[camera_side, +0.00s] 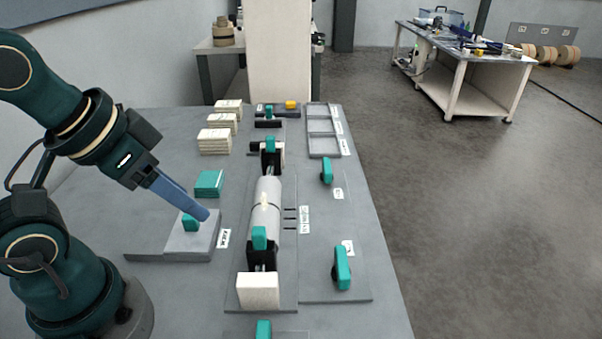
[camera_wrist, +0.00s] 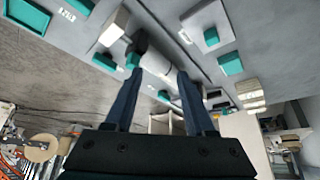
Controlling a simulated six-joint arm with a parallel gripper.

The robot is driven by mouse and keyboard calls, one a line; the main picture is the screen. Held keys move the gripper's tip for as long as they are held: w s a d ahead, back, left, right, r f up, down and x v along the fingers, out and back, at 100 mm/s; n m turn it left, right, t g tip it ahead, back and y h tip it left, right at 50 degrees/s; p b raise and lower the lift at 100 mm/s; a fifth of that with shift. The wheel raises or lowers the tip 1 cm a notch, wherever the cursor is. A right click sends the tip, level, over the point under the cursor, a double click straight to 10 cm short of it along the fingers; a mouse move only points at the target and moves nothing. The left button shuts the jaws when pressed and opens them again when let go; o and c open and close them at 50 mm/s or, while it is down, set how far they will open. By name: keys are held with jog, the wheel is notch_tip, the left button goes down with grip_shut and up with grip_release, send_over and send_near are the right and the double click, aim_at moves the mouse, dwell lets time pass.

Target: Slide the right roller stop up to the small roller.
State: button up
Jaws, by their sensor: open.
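A pale grey roller (camera_side: 265,208) lies on a narrow plate in mid-table, and it also shows between my fingers in the wrist view (camera_wrist: 154,62). A black stop with a teal handle (camera_side: 260,240) stands at its near end. Another black stop with a teal handle (camera_side: 270,152) stands at its far end. I cannot tell from the picture which stop is the right one. My gripper (camera_side: 203,213) is open and empty, left of the roller and by a grey block. In the wrist view its two fingers (camera_wrist: 158,82) are spread apart.
The grey block (camera_side: 178,240) with a teal knob is left of the roller. A white block (camera_side: 258,290) stands at the plate's near end. Teal handles (camera_side: 341,268) stand on the right. Wooden stacks (camera_side: 215,141) and a grey tray (camera_side: 323,132) are farther back.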

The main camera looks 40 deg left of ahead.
dwell(0.3)
jog(key=w+a+r+n+y, duration=0.1)
jog(key=w+a+r+n, duration=0.25)
jog(key=w+r, duration=0.4)
jog(key=n+g+y, duration=0.1)
jog(key=n+y, duration=0.1)
jog(key=n, duration=0.3)
send_over(270, 138)
jog(key=s+d, duration=0.3)
jog(key=d, duration=0.1)
notch_tip(270, 138, down, 4)
jog(key=shift+n+g, duration=0.25)
jog(key=shift+g, duration=0.55)
jog(key=x, duration=1.1)
jog(key=shift+s+a, duration=0.15)
jog(key=shift+a, duration=0.25)
jog(key=shift+a+f, duration=0.15)
jog(key=shift+f, duration=0.35)
